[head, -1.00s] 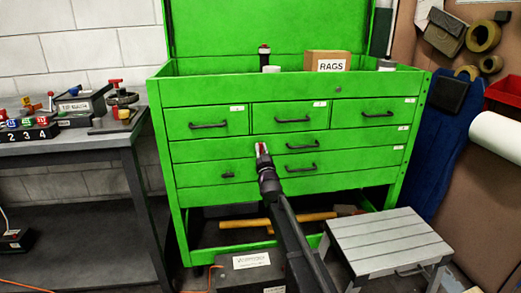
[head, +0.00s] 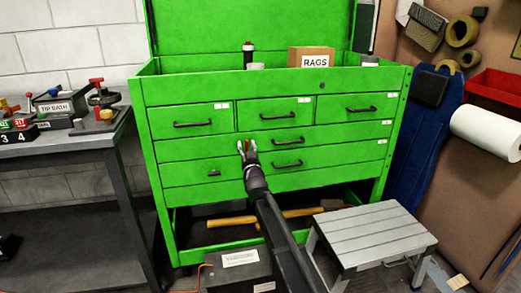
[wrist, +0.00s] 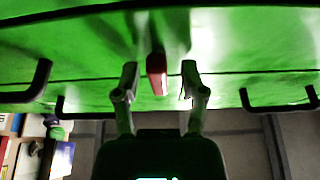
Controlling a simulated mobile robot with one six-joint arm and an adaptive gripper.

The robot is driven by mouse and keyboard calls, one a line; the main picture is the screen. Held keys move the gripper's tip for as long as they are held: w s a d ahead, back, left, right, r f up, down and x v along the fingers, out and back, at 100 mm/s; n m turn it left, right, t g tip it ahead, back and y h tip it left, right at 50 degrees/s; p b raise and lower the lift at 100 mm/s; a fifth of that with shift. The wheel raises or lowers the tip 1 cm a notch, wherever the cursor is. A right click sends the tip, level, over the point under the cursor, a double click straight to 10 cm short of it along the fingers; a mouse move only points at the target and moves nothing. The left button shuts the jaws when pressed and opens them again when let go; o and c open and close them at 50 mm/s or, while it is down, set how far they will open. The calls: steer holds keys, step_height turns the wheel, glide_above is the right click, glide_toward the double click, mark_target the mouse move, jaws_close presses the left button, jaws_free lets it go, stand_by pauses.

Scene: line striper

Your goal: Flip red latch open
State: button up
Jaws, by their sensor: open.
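The red latch (wrist: 156,74) sticks out from the green drawer front in the wrist view. It lies between my two fingertips, with a gap on each side. In the head view only a small red bit of the latch (head: 247,145) shows between the fingers. My gripper (head: 246,147) is open in front of the green tool chest (head: 240,93), left of the middle drawer handle. In the wrist view my gripper (wrist: 158,82) has its fingers spread and empty. I cannot tell the latch's exact position.
Dark drawer handles (head: 288,165) stick out near my gripper. A grey step stool (head: 375,235) stands at the lower right, and a dark toolbox (head: 238,275) lies below my arm. A workbench (head: 60,140) stands at the left.

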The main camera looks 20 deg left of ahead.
steer(key=shift+n+g+y, duration=0.4)
steer(key=shift+n+y, duration=0.1)
steer(key=shift+n, duration=0.4)
steer(key=shift+n+g+y+p, duration=0.2)
steer(key=shift+n+g+y, duration=0.3)
steer(key=shift+n, duration=0.85)
steer(key=shift+n+g+y+p, duration=0.15)
steer(key=shift+n+g+y, duration=0.3)
steer(key=shift+n, duration=0.9)
steer(key=b+v, duration=0.5)
steer(key=v, duration=0.9)
steer(key=w+d+r+m+g+h+p, duration=0.1)
steer(key=d+m+h+p, duration=0.3)
steer(key=d+p, duration=0.5)
steer(key=w+d+r+m+g+h+p, duration=0.2)
steer(key=d+h+p, duration=0.6)
steer(key=d, duration=0.5)
steer(key=shift+d+r+m+p, duration=0.15)
steer(key=shift+r+m+p, duration=0.35)
steer(key=shift+r+m, duration=0.4)
steer(key=shift+f, duration=0.1)
